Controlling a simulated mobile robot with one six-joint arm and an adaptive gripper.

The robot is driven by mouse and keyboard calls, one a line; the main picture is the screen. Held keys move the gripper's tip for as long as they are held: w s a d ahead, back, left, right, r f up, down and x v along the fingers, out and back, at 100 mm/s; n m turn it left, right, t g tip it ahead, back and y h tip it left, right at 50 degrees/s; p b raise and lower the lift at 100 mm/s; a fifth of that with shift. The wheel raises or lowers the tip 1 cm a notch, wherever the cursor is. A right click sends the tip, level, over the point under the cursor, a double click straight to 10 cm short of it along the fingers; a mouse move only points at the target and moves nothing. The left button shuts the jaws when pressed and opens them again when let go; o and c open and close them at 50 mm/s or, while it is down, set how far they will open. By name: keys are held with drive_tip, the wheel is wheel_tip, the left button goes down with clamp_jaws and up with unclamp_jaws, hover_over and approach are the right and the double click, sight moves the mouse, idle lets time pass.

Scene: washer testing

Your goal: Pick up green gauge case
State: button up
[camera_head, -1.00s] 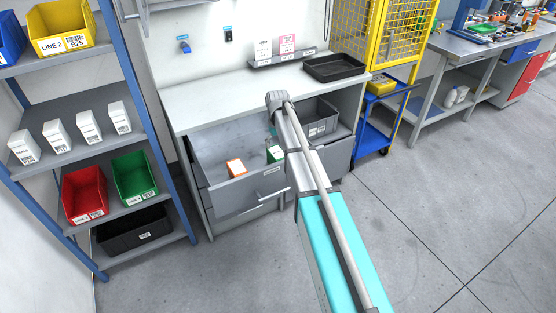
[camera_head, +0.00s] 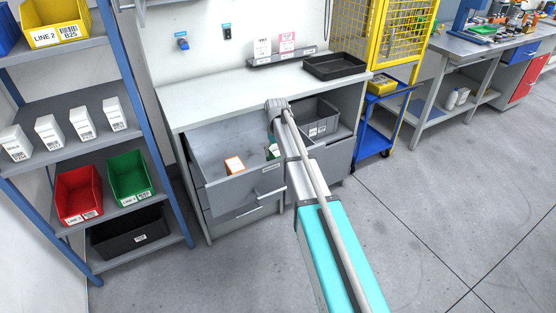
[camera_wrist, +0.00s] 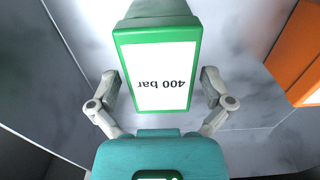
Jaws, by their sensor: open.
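The green gauge case (camera_wrist: 157,20), with a white label reading "400 bar", lies in the open grey drawer (camera_head: 208,150). In the wrist view its label end sits between the two fingers of my gripper (camera_wrist: 159,84). The fingers are open, one on each side, with a visible gap on both sides. In the head view only a small part of the case (camera_head: 273,152) shows beside my arm, which hides the rest and my fingers.
An orange case (camera_head: 234,165) lies left of the green one in the drawer; it shows at the right edge of the wrist view (camera_wrist: 298,62). A grey bin (camera_head: 318,119) stands right of my arm. A black tray (camera_head: 336,67) sits on the worktop (camera_head: 225,90).

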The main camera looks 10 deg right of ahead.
sight(277, 149)
idle(0.5)
drive_tip(key=c, duration=1.2)
drive_tip(key=shift+o, duration=0.2)
drive_tip(key=shift+r, duration=0.1)
wheel_tip(277, 149, up, 10)
drive_tip(key=p, duration=1)
